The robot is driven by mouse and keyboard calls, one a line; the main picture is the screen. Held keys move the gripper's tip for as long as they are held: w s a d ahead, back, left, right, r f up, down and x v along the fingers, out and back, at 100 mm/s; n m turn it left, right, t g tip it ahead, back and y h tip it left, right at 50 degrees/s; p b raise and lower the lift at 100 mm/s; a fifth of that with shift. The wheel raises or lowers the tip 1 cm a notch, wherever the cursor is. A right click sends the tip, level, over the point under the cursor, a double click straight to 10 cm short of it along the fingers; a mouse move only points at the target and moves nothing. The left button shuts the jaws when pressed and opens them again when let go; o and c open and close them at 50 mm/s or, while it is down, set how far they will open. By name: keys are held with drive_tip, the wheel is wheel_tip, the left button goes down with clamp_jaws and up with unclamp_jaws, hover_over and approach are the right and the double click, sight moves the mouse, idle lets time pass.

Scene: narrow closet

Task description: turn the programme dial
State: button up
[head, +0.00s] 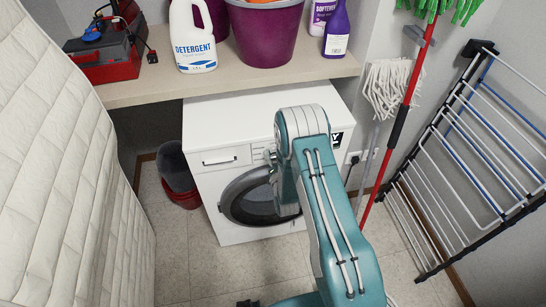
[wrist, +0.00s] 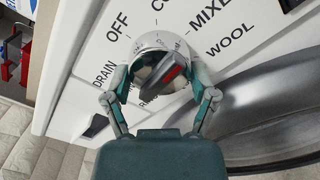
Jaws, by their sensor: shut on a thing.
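The programme dial (wrist: 162,68) is a round light knob with a dark grip bar and a red mark, seen in the wrist view on the washing machine's white panel. Printed words such as DRAIN, OFF and WOOL stand around it; some of the lettering is hidden. My gripper (wrist: 160,82) has one finger on each side of the dial and is shut on it. My gripper is mostly hidden there behind the arm, near the panel (head: 271,157).
The machine's round door (head: 236,200) lies below the panel. A shelf (head: 160,90) with a detergent bottle (head: 196,45) is above. A drying rack (head: 470,150) and a red-handled tool (head: 392,140) stand at right. A padded surface (head: 60,170) lines the left. Floor is clear in front.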

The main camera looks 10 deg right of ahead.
drive_tip(key=n, duration=0.3)
drive_tip(key=shift+s+d+f+n, duration=0.1)
drive_tip(key=shift+f+n, duration=0.15)
drive_tip(key=shift+n, duration=0.15)
drive_tip(key=shift+d+n, duration=0.1)
drive_tip(key=shift+n, duration=1.6)
drive_tip(key=o, duration=1)
drive_tip(key=shift+r, duration=0.1)
drive_tip(key=shift+o, duration=0.2)
drive_tip(key=shift+s, duration=0.1)
drive_tip(key=s, duration=1.1)
drive_tip(key=shift+s, duration=0.35)
